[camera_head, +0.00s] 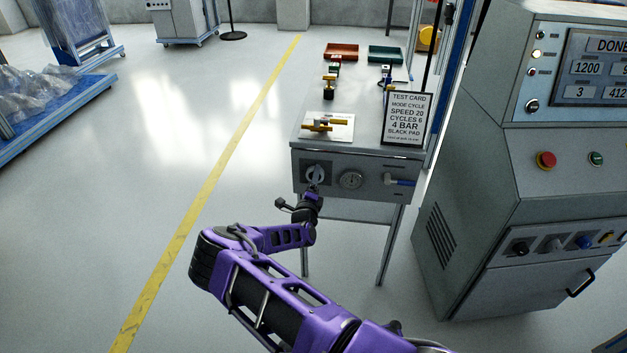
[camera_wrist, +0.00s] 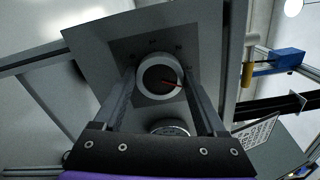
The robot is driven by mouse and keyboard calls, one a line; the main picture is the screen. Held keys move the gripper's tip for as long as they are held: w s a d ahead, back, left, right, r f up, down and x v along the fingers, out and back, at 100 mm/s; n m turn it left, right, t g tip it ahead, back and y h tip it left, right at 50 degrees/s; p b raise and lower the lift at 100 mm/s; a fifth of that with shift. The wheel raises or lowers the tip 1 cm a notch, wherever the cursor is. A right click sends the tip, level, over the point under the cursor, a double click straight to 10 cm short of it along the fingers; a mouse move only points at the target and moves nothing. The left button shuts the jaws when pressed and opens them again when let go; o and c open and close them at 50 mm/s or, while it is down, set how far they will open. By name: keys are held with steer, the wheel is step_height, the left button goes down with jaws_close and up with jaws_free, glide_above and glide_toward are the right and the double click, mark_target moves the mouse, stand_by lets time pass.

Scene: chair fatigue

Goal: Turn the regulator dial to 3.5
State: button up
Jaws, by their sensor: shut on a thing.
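The regulator dial (camera_head: 315,172) is a round pale knob on a dark square plate, at the left of the grey bench's front panel. In the wrist view the dial (camera_wrist: 147,88) has a white rim, a dark centre and a red pointer line toward the right and slightly down. My gripper (camera_head: 314,185) reaches the dial from the front. In the wrist view the fingers of my gripper (camera_wrist: 159,80) are shut on the dial, one on each side. The fingertips' contact is partly hidden in the head view.
A round gauge (camera_head: 351,180) and a blue-handled valve (camera_head: 402,182) sit right of the dial. A test card (camera_head: 407,118) reading "4 BAR" stands on the bench top. A grey control cabinet (camera_head: 480,200) stands at the right.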

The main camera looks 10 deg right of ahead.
steer(key=shift+n, duration=0.6)
steer(key=o, duration=1.3)
steer(key=p+v, duration=0.2)
steer(key=v, duration=1.5)
steer(key=shift+s+p, duration=0.2)
steer(key=shift+p, duration=0.15)
